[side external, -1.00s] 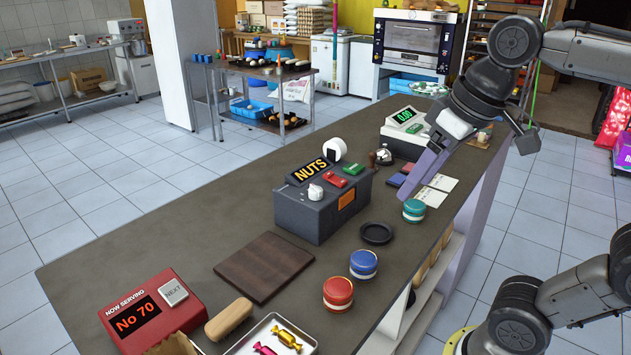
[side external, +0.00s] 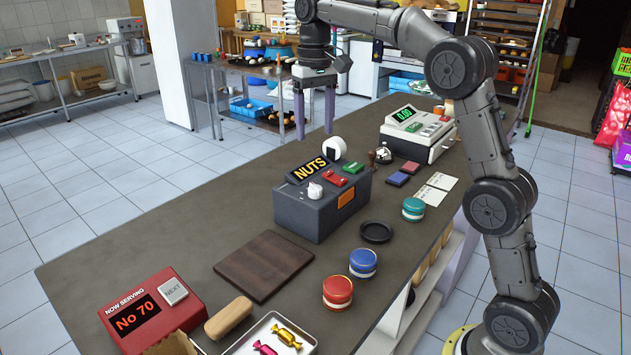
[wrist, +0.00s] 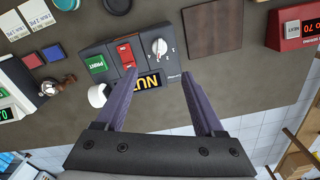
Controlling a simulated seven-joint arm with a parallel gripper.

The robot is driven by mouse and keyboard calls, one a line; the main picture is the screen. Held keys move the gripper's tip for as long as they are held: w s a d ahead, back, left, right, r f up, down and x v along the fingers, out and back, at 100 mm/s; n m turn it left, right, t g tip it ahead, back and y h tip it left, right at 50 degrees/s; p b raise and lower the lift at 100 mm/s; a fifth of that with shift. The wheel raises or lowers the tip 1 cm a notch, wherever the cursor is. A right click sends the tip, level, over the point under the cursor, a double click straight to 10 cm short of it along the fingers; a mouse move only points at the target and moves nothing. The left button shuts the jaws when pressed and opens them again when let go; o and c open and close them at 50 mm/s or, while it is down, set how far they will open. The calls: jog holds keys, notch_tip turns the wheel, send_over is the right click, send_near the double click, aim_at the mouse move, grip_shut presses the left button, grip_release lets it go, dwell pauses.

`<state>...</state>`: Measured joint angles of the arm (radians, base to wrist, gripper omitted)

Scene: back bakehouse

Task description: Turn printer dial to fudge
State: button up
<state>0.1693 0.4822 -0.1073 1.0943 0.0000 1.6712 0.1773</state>
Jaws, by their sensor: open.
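The label printer (side external: 318,205) is a dark box on the counter, and its sign (side external: 311,170) reads NUTS. A white dial (side external: 315,190) sits on its top at the left; in the wrist view the dial (wrist: 159,47) shows to the right of a red button and a green PRINT button. My gripper (side external: 314,130) is open and empty, pointing down above and behind the printer in the side view. In the wrist view my gripper's fingers (wrist: 158,82) are spread on either side of the sign, with the dial beyond them, apart from it.
A paper roll (side external: 334,149) stands behind the printer. A brown board (side external: 264,266) and the red NOW SERVING box (side external: 152,309) lie to the left.

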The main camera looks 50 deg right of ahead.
aim_at(316, 186)
notch_tip(316, 186, down, 14)
jog(key=shift+r, duration=0.1)
dwell(0.5)
grip_shut()
